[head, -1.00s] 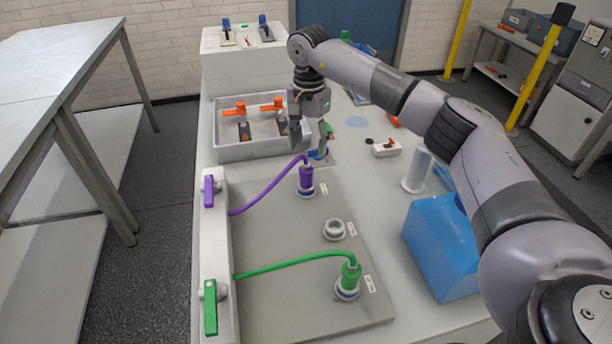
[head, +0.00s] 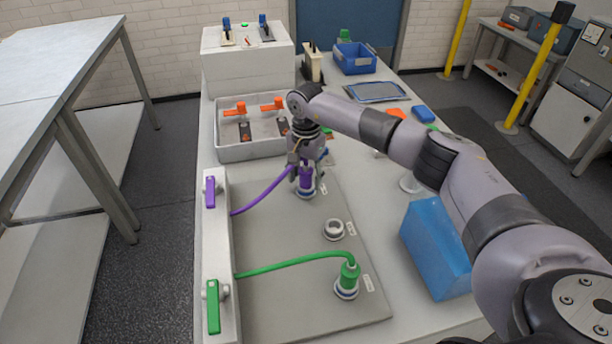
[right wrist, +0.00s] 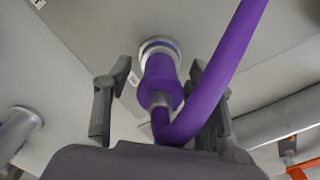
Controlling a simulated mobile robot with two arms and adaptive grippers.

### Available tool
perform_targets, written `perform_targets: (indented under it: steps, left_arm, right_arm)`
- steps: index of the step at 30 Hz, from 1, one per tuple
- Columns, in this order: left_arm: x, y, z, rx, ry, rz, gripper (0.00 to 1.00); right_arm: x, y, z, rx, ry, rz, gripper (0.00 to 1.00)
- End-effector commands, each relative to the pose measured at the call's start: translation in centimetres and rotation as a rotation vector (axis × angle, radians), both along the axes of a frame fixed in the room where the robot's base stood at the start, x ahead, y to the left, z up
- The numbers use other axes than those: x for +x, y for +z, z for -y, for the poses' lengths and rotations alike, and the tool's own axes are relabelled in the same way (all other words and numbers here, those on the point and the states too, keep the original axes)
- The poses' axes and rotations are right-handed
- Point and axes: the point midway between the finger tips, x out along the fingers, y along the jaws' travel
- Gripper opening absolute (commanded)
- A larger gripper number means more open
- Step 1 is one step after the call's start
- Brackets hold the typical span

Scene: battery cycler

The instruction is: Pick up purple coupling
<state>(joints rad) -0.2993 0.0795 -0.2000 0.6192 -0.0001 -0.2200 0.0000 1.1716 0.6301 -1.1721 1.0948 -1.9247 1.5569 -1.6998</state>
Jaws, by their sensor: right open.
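The purple coupling (head: 306,181) stands upright on its round port on the grey plate in the head view, with a purple hose curving left to the manifold. In the right wrist view the purple coupling (right wrist: 161,88) lies between the two fingers. My right gripper (head: 306,178) is over the coupling from above; its fingers partly hide the coupling. In the right wrist view my right gripper (right wrist: 160,100) is open, with a gap on the left side and the hose close by the right finger. My left gripper is not in view.
A green coupling (head: 348,276) with a green hose sits on a nearer port. An empty port ring (head: 333,230) lies between. A blue box (head: 436,248) stands right of the plate. A grey tray (head: 240,154) with orange-handled parts is behind left.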

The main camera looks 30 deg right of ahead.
Motion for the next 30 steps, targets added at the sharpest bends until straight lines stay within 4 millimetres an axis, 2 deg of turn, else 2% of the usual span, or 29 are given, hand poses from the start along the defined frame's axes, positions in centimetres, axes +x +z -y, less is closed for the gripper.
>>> perform_targets:
  steps: [2,5,25,30]
  left_arm:
    - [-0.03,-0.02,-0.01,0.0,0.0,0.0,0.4]
    - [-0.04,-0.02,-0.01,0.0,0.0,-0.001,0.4]
    - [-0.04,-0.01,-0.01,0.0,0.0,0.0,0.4]
    - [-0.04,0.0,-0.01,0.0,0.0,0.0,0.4]
  right_arm:
    - [0.0,0.01,-0.01,0.0,0.0,0.0,0.51]
    - [0.0,0.02,-0.01,0.0,0.0,0.0,0.45]
    - [0.0,0.06,-0.01,0.0,0.0,0.0,0.0]
    - [0.03,0.1,-0.02,0.001,0.0,0.001,0.0]
